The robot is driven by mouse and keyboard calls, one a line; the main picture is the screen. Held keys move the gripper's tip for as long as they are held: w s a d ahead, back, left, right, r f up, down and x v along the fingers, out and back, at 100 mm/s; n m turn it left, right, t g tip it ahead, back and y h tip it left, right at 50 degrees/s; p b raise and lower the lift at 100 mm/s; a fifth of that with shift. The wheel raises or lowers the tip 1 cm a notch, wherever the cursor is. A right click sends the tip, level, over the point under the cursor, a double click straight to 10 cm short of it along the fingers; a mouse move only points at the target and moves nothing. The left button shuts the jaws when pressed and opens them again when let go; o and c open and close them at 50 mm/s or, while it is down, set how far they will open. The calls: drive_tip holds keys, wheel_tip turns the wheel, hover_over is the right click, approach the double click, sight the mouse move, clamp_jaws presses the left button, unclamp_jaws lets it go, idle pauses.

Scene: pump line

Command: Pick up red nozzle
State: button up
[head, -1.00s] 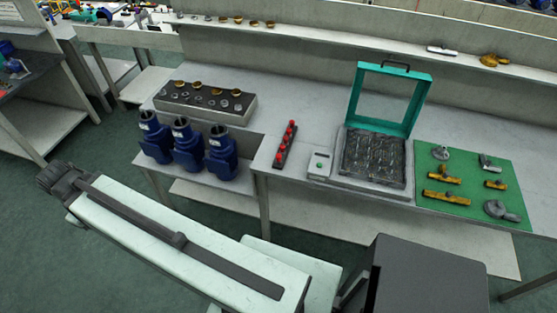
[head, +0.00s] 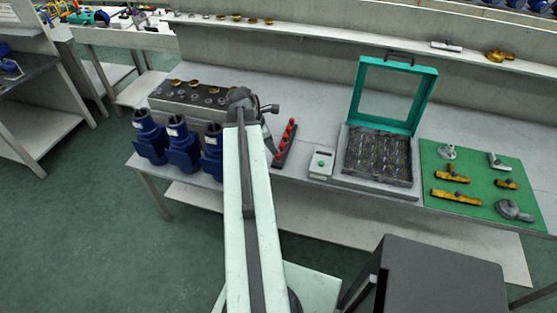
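Several red nozzles (head: 289,131) stand in a row on a narrow dark rack (head: 280,158) on the grey bench in the head view. My arm reaches up from the bottom of the picture. My gripper (head: 269,112) is at the arm's far end, just left of the rack's upper end in the picture. It appears apart from the nozzles. Its fingers are small and dark, so I cannot tell whether they are open. Nothing is clearly seen in it.
Blue pumps (head: 180,145) stand left of my arm, partly hidden by it. A grey block with brass and metal parts (head: 190,100) lies behind them. Right of the rack are a small white button box (head: 320,163), an open teal-lidded case (head: 411,128) and a green mat (head: 480,207) with fittings.

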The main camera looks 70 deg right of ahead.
sight(278, 157)
drive_tip(key=b+x, duration=0.2)
drive_tip(key=x, duration=0.1)
drive_tip(key=b+x, duration=0.3)
drive_tip(key=x, duration=0.1)
drive_tip(key=shift+w, duration=0.2)
drive_tip(key=shift+d+r, duration=0.1)
drive_tip(key=shift+r, duration=0.1)
clamp_jaws()
